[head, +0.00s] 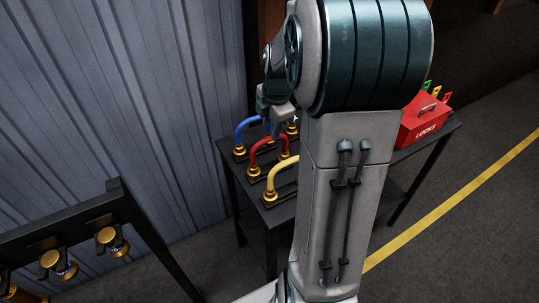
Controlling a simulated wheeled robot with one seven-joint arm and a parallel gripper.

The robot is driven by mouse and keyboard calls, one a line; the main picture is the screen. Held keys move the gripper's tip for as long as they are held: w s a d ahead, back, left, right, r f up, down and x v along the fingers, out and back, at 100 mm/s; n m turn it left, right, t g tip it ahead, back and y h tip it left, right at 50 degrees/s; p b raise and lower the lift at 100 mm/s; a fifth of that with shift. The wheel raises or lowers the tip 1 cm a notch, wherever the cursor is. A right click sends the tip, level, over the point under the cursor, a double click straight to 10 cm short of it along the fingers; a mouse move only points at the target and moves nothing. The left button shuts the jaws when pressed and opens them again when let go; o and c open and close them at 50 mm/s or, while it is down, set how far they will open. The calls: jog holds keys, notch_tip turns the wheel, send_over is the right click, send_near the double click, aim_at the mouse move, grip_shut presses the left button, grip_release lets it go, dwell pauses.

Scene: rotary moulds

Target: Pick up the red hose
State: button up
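The red hose (259,149) is a curved arch with brass end fittings, on the dark table (287,212) between the blue hose (246,124) and the yellow hose (278,167). My gripper (275,130) points down at the top of the red hose's arch, in the head view. Its fingers are small and partly dark here, so I cannot tell whether they are open or shut, or whether they touch the hose. My arm covers the right part of the yellow hose and the middle of the table.
A red box marked LOCKS (420,128) with coloured tags stands at the table's right end. A dark rack (70,228) with brass fittings stands at lower left. A corrugated wall (130,90) is behind. Floor with a yellow line (450,204) is clear at right.

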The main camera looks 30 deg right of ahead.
jog(key=shift+w+f+p, duration=0.1)
jog(key=shift+f+p, duration=0.35)
jog(key=shift+f, duration=2.25)
grip_shut()
jog(key=shift+r, duration=0.1)
